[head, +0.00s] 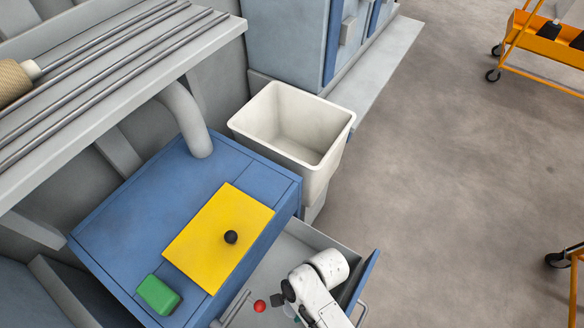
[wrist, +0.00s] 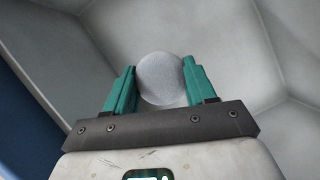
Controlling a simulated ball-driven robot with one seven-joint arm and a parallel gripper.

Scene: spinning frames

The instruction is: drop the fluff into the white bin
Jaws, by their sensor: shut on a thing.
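The fluff (wrist: 160,78) is a pale grey, rounded ball in the wrist view. My gripper (wrist: 158,74) is shut on it, with one teal finger on each side. In the head view my white arm reaches over the open drawer at the bottom centre; the fingers are mostly hidden there, and I cannot make out the fluff. The white bin (head: 328,166) is an open-topped, tapered box beyond the blue cabinet, up from my arm. The part of its floor that shows looks empty. My gripper is apart from the bin.
The open drawer (head: 308,234) holds a red ball (head: 260,306) and thin metal rods. The blue cabinet top (head: 150,190) bears a yellow sheet (head: 205,248), a black knob (head: 231,237) and a green block (head: 158,295). Clear floor lies right; an orange cart (head: 545,45) stands far off.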

